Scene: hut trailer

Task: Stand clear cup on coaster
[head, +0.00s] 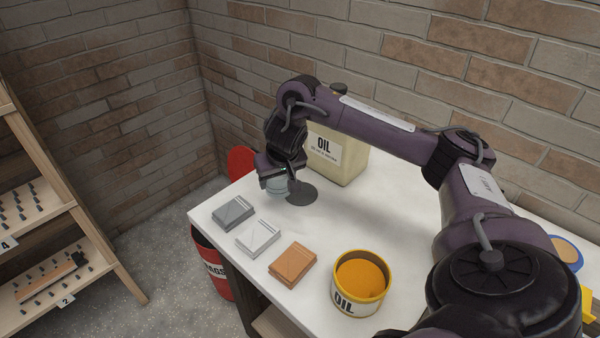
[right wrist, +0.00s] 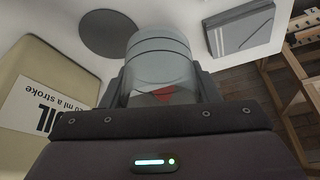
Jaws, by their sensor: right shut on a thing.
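The clear cup (head: 277,186) is in my right gripper (head: 275,178) near the far left part of the white table. In the right wrist view the cup (right wrist: 160,62) sits between the two fingers of my right gripper (right wrist: 163,84), which is shut on it. The dark round coaster (head: 302,193) lies flat on the table just right of the cup. In the right wrist view the coaster (right wrist: 108,34) shows to the upper left of the cup, partly hidden behind it. I cannot tell whether the cup touches the table. My left gripper is not in view.
A cream oil container (head: 340,155) stands behind the coaster. A yellow oil tin (head: 358,305) stands near the front. The table's middle is clear.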

